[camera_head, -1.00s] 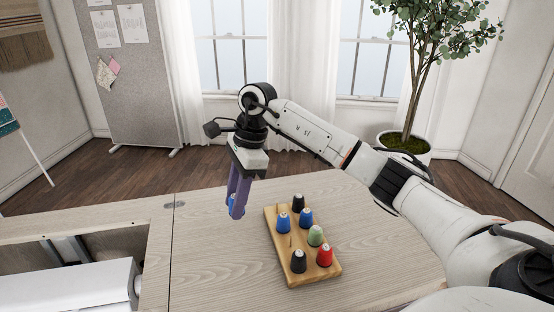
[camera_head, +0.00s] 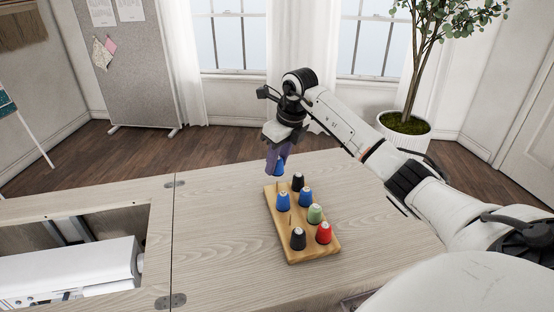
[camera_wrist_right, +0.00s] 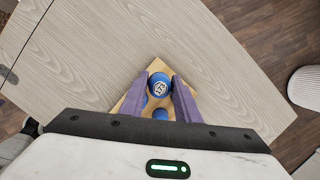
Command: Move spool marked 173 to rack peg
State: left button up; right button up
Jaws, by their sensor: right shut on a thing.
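My right gripper (camera_head: 278,168) is shut on a blue spool (camera_head: 280,168). It holds the spool above the far left end of the wooden rack (camera_head: 313,255), apart from the rack as far as I can tell. In the right wrist view the spool (camera_wrist_right: 159,84) sits between the purple fingers, with a round white mark on top that is too small to read surely. The rack carries several spools on pegs. A thin bare peg (camera_head: 290,217) stands in its left row between a blue and a black spool. My left gripper is out of view.
On the rack are a far black spool (camera_head: 298,181), blue spools (camera_head: 306,197), a green spool (camera_head: 315,213), a red spool (camera_head: 324,233) and a near black spool (camera_head: 298,239). The cabinet top (camera_head: 215,235) is clear left of the rack. An open well with a white machine (camera_head: 80,268) lies further left.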

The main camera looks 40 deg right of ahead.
jog(key=shift+f, duration=0.9)
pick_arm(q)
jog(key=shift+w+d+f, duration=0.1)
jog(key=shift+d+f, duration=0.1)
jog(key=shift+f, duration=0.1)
pick_arm(e)
jog(key=shift+f, duration=0.25)
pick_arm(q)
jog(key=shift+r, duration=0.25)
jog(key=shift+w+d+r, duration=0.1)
